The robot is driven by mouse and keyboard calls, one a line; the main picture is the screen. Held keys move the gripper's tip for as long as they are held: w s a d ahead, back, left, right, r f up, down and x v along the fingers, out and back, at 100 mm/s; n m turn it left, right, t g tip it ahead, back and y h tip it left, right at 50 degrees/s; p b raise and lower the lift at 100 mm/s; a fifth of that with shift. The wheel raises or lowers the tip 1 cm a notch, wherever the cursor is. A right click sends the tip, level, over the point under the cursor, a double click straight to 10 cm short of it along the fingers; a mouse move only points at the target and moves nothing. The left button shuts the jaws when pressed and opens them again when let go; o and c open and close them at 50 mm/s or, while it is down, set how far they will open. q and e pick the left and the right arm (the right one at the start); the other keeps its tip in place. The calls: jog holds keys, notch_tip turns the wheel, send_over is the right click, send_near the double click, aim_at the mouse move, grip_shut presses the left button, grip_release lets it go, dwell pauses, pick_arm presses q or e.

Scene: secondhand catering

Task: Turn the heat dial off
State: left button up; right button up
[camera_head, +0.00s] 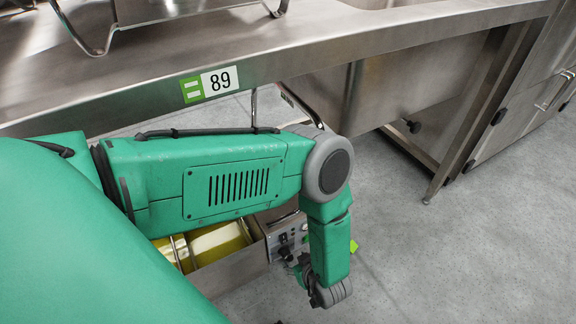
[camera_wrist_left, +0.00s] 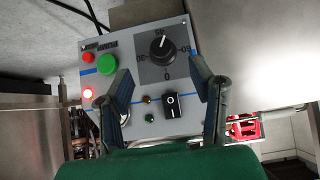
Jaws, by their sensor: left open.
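The heat dial, a round black knob (camera_wrist_left: 161,50), sits on a grey control panel (camera_wrist_left: 140,68) in the left wrist view. Its white mark points toward the top of the picture, away from the 0 printed below it. My left gripper (camera_wrist_left: 161,72) is open, its two fingers on either side of the dial's lower area, with nothing between them. Whether a finger touches the panel is unclear. In the head view the panel (camera_head: 287,238) shows on the front of a steel appliance, with my left gripper (camera_head: 292,266) just beside it, partly hidden by my wrist. My right gripper is not in view.
The panel also has a green button (camera_wrist_left: 107,65), a lit red lamp (camera_wrist_left: 88,93) and a black rocker switch (camera_wrist_left: 172,105). The appliance has a basin with yellow contents (camera_head: 216,242). Grey floor (camera_head: 450,250) is clear to the right.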

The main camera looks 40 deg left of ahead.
aim_at(287, 255)
pick_arm(q)
jog(key=b+x, duration=0.2)
jog(key=x, duration=0.5)
jog(key=shift+s, duration=0.1)
jog(key=shift+a+f, duration=0.1)
jog(key=shift+a, duration=0.05)
jog(key=shift+a, duration=0.15)
jog(key=c, duration=1)
